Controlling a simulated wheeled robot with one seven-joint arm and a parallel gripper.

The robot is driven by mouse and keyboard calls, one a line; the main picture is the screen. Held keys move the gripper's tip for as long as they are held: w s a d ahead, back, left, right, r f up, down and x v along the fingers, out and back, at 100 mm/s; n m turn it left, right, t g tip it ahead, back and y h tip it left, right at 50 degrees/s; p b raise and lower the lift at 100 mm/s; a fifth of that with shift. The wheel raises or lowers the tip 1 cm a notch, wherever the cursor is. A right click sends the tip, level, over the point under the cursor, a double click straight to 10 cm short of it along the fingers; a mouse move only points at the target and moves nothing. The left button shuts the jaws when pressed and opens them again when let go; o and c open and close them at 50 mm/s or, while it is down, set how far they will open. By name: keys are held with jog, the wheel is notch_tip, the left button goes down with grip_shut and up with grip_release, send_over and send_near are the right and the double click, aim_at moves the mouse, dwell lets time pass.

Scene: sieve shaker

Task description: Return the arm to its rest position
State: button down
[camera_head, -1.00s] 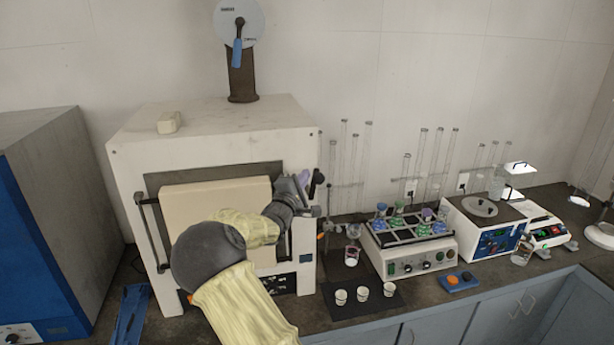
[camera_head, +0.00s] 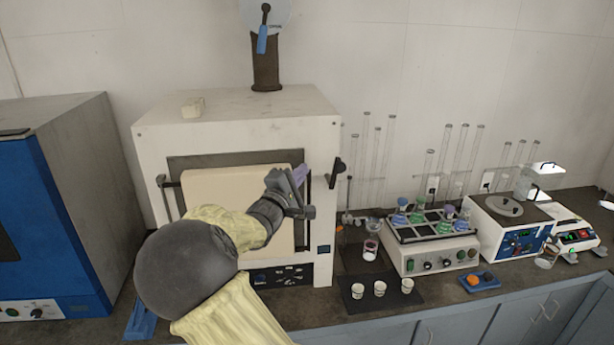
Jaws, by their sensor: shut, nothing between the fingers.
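My gripper (camera_head: 300,181) is at the end of my arm, in front of the right part of the cream door (camera_head: 222,186) of a white furnace (camera_head: 320,205). Its fingers are shut with nothing between them. A purple piece (camera_head: 301,173) shows right at the fingers. A black handle (camera_head: 337,172) on the furnace's right edge is a little to the right of my gripper. My arm hides the lower left of the door.
A blue and grey cabinet (camera_head: 75,215) stands left of the furnace. On the bench to the right are three small cups (camera_head: 379,288) on a dark mat, a rack device with several flasks (camera_head: 440,262), and a white instrument (camera_head: 512,226). Glass tubes stand behind them.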

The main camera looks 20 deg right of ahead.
dwell(0.3)
jog(key=s+f+m+g+y+b, duration=0.25)
jog(key=f+y, duration=0.25)
jog(key=f, duration=0.4)
jog(key=s+f+m+g+y+b, duration=0.1)
jog(key=s+f+m+g+y, duration=0.2)
jog(key=f, duration=0.7)
jog(key=s+a+f+m+g+y+b, duration=0.1)
jog(key=s+f+m+g+y, duration=0.1)
jog(key=s, duration=0.6)
jog(key=s+a+f+m+g+y+b, duration=0.2)
jog(key=s+f, duration=0.2)
jog(key=s, duration=0.5)
jog(key=s+a+f+m+g+y+b, duration=0.1)
jog(key=s+f+m+g+y, duration=0.1)
jog(key=s, duration=0.7)
jog(key=shift+a+f, duration=0.3)
jog(key=shift+f, duration=0.35)
jog(key=shift+m+g, duration=0.25)
